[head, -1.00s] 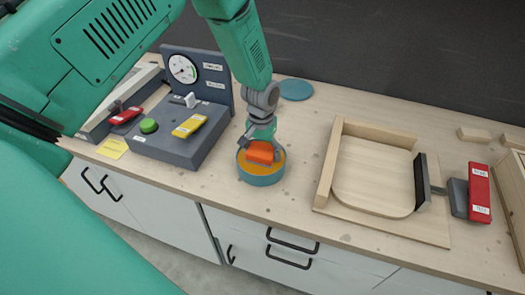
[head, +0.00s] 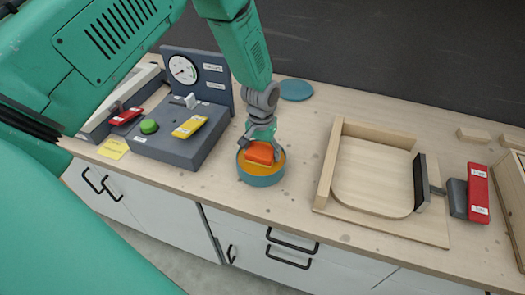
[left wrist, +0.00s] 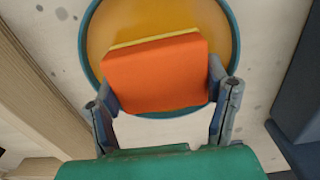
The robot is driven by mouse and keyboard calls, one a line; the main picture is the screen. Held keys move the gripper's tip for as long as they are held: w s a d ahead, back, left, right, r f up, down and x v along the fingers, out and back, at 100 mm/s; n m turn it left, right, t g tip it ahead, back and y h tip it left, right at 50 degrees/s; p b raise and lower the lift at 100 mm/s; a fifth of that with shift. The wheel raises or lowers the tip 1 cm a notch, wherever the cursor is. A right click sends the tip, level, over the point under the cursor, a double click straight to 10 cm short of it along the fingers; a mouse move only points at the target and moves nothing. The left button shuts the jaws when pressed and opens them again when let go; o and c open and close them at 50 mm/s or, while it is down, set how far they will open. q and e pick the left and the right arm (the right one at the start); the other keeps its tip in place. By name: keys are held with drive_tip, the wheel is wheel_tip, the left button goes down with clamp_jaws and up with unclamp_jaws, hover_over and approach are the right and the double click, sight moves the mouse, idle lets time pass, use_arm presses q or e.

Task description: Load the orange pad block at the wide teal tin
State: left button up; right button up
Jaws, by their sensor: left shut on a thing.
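The orange pad block (head: 260,153) is between the fingers of my left gripper (head: 262,147), which is shut on it. In the left wrist view the block (left wrist: 156,74) shows a large orange face with a thin yellow edge, and the two fingers of the gripper (left wrist: 162,103) are at its sides. The wide teal tin (head: 261,179) stands on the bench below, round, with an orange-yellow inside. The block is over the tin's opening; I cannot tell whether it touches the inside. The tin's rim also shows in the left wrist view (left wrist: 235,32). My right gripper is not in view.
A grey gauge station (head: 185,145) with a green button and yellow lever stands left of the tin. A wooden fixture (head: 325,175) with a red-handled clamp (head: 478,192) is to the right. A teal disc (head: 296,90) lies behind. Bare bench surrounds the tin's right side.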

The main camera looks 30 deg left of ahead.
sight(262, 149)
use_arm(q)
drive_tip(key=shift+r+p, duration=2.4)
drive_tip(key=shift+r, duration=0.95)
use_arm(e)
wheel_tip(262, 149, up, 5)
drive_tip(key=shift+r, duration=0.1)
